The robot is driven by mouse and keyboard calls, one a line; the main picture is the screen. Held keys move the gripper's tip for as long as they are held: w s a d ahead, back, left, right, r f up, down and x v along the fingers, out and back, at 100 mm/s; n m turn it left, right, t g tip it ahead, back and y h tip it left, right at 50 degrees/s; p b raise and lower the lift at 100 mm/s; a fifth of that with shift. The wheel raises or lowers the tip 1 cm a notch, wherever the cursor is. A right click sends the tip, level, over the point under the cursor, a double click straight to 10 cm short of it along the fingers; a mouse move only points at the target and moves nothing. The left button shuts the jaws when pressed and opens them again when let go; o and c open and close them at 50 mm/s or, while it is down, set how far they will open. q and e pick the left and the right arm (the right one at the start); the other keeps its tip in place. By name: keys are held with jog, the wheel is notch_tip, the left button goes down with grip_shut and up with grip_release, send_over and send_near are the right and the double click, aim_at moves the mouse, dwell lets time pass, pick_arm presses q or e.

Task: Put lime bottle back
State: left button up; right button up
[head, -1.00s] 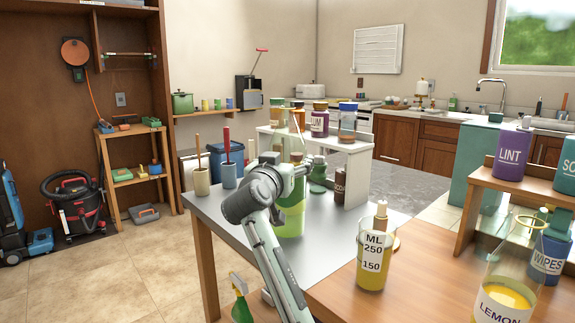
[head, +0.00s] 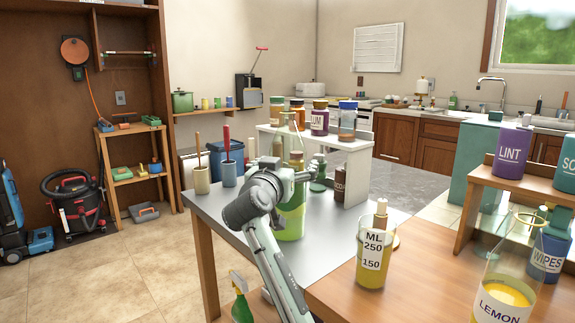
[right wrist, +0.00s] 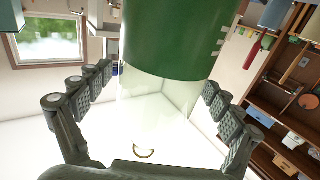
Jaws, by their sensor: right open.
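The lime bottle (head: 290,224) is clear glass with green liquid in its lower part. It appears to stand upright on the grey metal table, behind my right arm in the head view. My right gripper (head: 296,176) is at its upper part, above the liquid, and hides some of the glass. In the right wrist view the bottle's green body (right wrist: 180,38) fills the top middle. Its clear part lies between the two spread fingers of my right gripper (right wrist: 158,82). The fingers are open, one on each side. My left gripper is not in view.
A white shelf (head: 358,178) with several coloured jars stands behind the bottle. A yellow measuring beaker (head: 371,266) and a lemon bottle (head: 503,298) stand to the right on the wooden counter. Two cups (head: 201,181) stand to the left. The metal table's (head: 240,212) front left is clear.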

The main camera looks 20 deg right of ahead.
jog(key=shift+r, duration=0.2)
pick_arm(q)
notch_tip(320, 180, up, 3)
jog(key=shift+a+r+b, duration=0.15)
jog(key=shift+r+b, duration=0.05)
jog(key=shift+b, duration=0.6)
pick_arm(e)
jog(key=v, duration=1.2)
